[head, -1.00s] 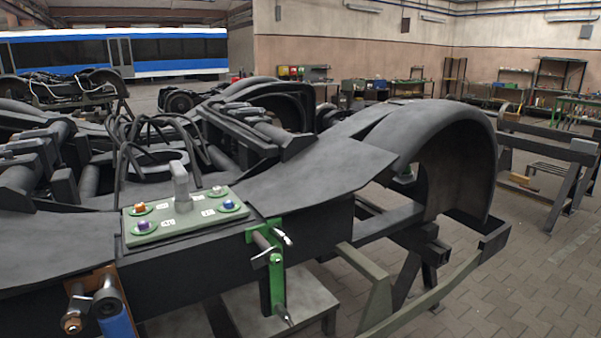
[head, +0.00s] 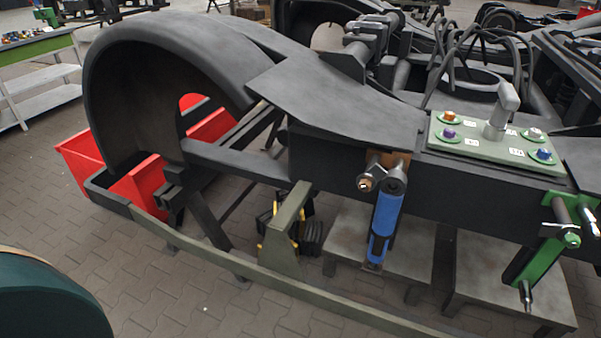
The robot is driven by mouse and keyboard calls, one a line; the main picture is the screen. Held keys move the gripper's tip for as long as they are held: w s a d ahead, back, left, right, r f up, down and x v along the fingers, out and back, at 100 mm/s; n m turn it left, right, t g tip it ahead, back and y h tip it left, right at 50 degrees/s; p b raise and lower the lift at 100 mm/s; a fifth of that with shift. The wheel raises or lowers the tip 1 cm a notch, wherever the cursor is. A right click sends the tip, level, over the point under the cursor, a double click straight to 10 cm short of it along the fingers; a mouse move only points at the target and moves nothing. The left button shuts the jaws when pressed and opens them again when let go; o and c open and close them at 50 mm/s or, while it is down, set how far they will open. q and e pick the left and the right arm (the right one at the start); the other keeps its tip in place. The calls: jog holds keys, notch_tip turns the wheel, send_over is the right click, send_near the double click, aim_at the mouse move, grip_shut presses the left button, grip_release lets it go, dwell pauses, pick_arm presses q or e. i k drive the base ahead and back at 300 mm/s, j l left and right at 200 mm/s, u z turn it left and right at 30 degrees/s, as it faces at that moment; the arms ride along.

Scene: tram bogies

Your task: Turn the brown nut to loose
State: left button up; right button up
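A grey-green panel (head: 480,151) lies on top of the black bogie frame at the right. It has several coloured nuts on green round bases and an upright grey handle (head: 500,112). The orange-brown nut (head: 449,117) is at its far left corner, above a purple nut (head: 448,133). A silver nut (head: 534,133) and a blue nut (head: 543,154) are on its right side. The small labels are too small to read. A copper-brown nut-like end (head: 366,184) also shows beside the top of a blue damper (head: 385,222). Neither gripper is in view.
A green bracket (head: 536,250) hangs on the frame at the right. A black wheel arch (head: 135,85) and red crates (head: 85,162) are at the left. A long olive rail (head: 290,295) runs low along the front. A dark green rounded thing (head: 45,300) fills the lower left corner.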

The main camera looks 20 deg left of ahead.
aim_at(366, 182)
jog(key=u, duration=0.3)
jog(key=k+l+u, duration=0.1)
jog(key=l, duration=0.3)
jog(key=k+l+u, duration=0.1)
jog(key=l, duration=0.35)
jog(key=k+l, duration=0.1)
jog(key=l, duration=0.3)
jog(key=k+l+u, duration=0.15)
jog(key=l, duration=0.25)
jog(key=i+l, duration=0.05)
